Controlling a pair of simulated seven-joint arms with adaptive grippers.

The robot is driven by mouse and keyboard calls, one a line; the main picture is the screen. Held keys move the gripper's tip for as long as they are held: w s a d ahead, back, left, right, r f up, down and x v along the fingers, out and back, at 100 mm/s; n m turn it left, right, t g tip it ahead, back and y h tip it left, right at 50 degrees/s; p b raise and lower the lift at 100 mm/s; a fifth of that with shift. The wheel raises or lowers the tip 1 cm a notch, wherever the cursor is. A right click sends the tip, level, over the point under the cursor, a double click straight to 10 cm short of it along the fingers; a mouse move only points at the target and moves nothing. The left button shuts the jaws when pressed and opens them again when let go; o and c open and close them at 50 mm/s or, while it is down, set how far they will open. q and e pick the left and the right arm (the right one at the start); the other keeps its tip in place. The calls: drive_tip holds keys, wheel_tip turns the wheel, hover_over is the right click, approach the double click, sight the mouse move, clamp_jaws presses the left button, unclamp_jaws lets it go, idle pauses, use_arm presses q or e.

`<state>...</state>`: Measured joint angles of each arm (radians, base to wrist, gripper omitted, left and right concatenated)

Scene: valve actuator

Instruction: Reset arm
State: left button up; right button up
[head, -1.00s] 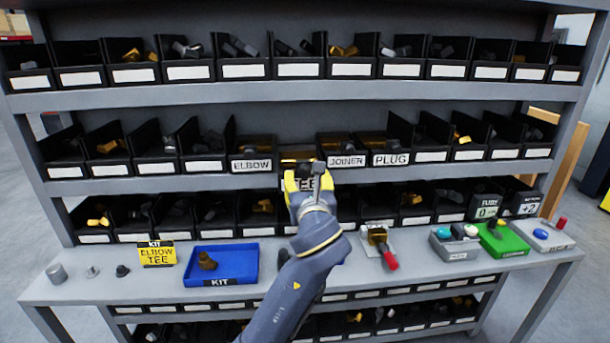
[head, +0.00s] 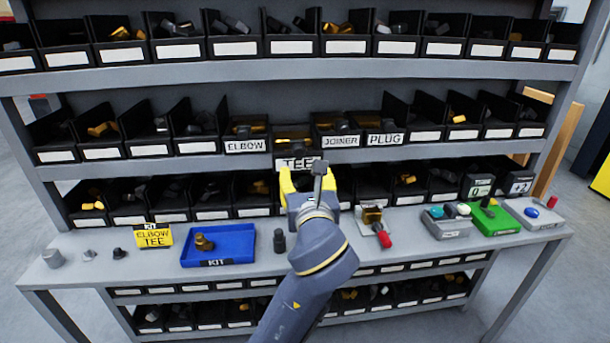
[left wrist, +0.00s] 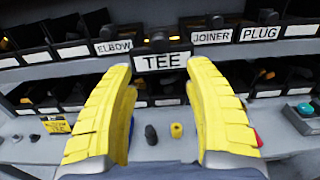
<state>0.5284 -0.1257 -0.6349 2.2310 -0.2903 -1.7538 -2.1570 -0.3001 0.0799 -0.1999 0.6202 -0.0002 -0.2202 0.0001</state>
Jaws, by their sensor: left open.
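My left gripper (head: 306,180) has yellow fingers and is in front of the shelf, just below the TEE bin (head: 295,145). In the left wrist view its two fingers (left wrist: 165,100) are spread apart with nothing between them. The TEE label (left wrist: 160,62) shows beyond the fingertips. My left arm reaches up from the bottom of the head view. My right gripper is in neither view.
A blue KIT tray (head: 235,245) holds a brass-coloured fitting (head: 204,242). A yellow ELBOW TEE card (head: 153,236) stands to its left.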

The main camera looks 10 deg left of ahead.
use_arm(q)
drive_tip(key=s+a+f+n+g, duration=0.2)
drive_tip(key=s+a+f+n, duration=0.2)
drive_tip(key=f, duration=0.5)
drive_tip(key=s+a+f+n+g, duration=0.25)
drive_tip(key=a+f+n, duration=0.25)
drive_tip(key=f, duration=0.4)
drive_tip(key=s+a+f+n+g, duration=0.1)
drive_tip(key=s+a+f+n, duration=0.3)
drive_tip(key=f, duration=0.5)
drive_tip(key=s+a+f+n+g, duration=0.2)
drive_tip(key=s+a+f+n, duration=0.45)
drive_tip(key=s, duration=0.35)
drive_tip(key=s+a+f+n+g, duration=0.3)
drive_tip(key=s+a+f+n, duration=0.3)
drive_tip(key=s, duration=0.5)
drive_tip(key=s+d+f+g+h, duration=0.1)
drive_tip(key=d+f, duration=0.2)
drive_tip(key=f, duration=1.3)
drive_tip(key=s+d+f+g+h, duration=0.15)
drive_tip(key=d+f, duration=0.25)
drive_tip(key=f, duration=1.2)
drive_tip(key=s+f+n+g+h, duration=0.2)
drive_tip(key=s+f+n+g, duration=0.1)
drive_tip(key=s+f, duration=1.8)
drive_tip(key=shift+s+a+n, duration=0.2)
drive_tip(key=shift+s+n, duration=0.25)
drive_tip(key=shift+s, duration=0.2)
